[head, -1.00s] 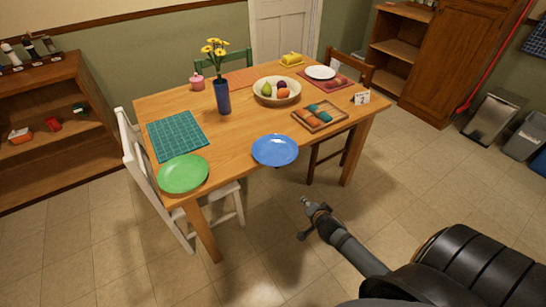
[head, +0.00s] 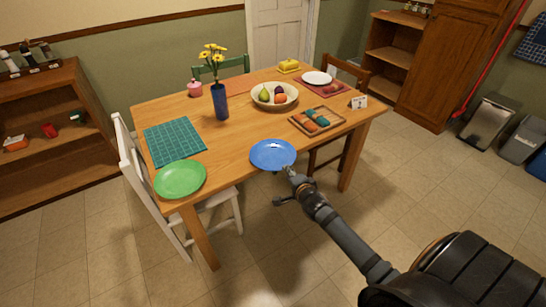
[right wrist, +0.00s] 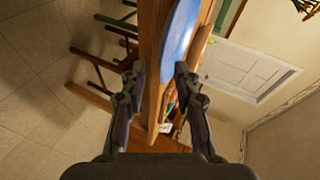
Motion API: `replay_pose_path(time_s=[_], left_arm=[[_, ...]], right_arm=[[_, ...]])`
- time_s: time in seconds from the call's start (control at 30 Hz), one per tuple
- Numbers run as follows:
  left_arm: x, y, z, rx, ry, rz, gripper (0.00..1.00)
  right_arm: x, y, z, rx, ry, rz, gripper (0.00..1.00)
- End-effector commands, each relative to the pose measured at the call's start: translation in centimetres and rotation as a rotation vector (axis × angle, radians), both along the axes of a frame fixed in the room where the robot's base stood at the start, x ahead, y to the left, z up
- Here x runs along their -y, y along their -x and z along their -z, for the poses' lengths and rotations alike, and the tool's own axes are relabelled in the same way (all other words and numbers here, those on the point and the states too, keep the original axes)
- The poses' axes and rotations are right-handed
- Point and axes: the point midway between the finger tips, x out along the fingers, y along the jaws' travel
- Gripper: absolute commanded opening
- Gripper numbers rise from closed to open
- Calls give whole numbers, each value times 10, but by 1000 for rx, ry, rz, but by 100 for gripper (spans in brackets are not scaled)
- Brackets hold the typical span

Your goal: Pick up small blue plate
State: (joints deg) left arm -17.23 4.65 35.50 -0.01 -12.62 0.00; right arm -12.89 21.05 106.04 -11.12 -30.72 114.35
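The small blue plate (head: 273,154) lies at the near edge of the wooden table (head: 240,140), its rim slightly over the edge. My right gripper (head: 287,180) is at the plate's near right rim in the head view. In the right wrist view the blue plate (right wrist: 181,38) shows edge-on ahead, and the two fingers of my right gripper (right wrist: 158,72) stand apart with a gap between them. Whether the rim lies between the fingertips is hard to tell; the gripper is not closed on it. My left gripper is not in view.
A green plate (head: 180,179) lies on the near left corner, with a teal placemat (head: 174,141) behind it. A blue vase with yellow flowers (head: 220,102), a fruit bowl (head: 274,96) and a tray (head: 317,121) stand farther back. A white chair (head: 150,190) is at the left.

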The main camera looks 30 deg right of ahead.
Motion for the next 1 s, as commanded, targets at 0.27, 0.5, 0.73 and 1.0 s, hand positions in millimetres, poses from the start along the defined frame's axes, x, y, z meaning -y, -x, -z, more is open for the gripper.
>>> replay_pose_path(time_s=[0.27, 0.5, 0.73, 1.0], left_arm=[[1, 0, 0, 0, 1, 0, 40], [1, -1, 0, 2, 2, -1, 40], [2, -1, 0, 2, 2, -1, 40], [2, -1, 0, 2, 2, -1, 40]], right_arm=[[6, -38, 15, 1, -2, 1, 31], [7, -39, 16, 0, -1, 0, 29], [7, -39, 16, 0, -1, 0, 0], [7, -39, 16, 0, 0, -1, 0]])
